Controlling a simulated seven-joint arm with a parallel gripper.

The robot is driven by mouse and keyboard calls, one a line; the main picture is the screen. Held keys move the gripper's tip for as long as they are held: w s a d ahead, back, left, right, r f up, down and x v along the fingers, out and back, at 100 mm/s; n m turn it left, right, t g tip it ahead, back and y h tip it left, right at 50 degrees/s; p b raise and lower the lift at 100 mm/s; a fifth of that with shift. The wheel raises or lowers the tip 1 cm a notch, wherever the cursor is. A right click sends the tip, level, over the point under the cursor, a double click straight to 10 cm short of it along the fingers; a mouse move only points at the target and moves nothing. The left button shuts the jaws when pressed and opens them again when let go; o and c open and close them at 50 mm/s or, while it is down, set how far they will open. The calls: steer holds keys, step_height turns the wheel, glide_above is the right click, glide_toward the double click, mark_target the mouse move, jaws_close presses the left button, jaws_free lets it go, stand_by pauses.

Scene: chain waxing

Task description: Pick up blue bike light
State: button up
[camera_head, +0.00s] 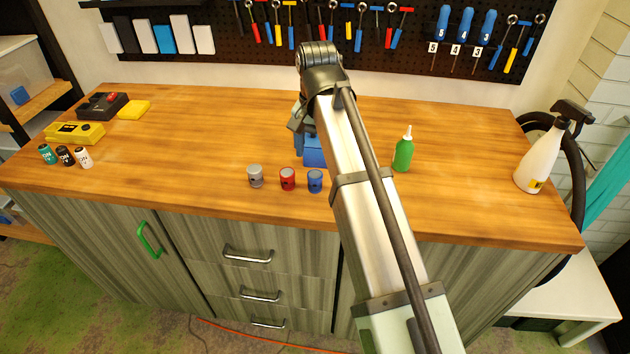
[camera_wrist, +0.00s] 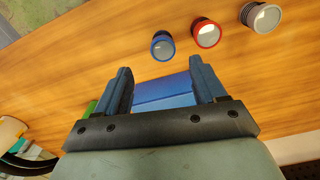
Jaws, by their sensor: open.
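The blue bike light (camera_head: 315,181) stands on the wooden workbench, at the right end of a row with a red light (camera_head: 287,179) and a grey light (camera_head: 256,176). In the wrist view the blue light (camera_wrist: 162,46) is at the top middle, just beyond my gripper's fingertips. My gripper (camera_wrist: 163,80) is open, and neither finger touches the light. A blue box-like object (camera_wrist: 165,92) shows between the fingers below. In the head view my arm hides most of my gripper (camera_head: 302,125).
A green bottle (camera_head: 403,152) stands right of my arm, and a white spray bottle (camera_head: 540,155) stands at the bench's right end. Small cans (camera_head: 66,156) and yellow and black boxes (camera_head: 102,106) sit at the left. The bench left of the lights is clear.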

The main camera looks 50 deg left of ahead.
mark_target(315, 175)
steer(key=shift+s+a+f, duration=0.1)
steer(key=shift+a+f, duration=0.05)
steer(key=shift+f, duration=3.35)
steer(key=shift+c, duration=0.4)
steer(key=c, duration=1.1)
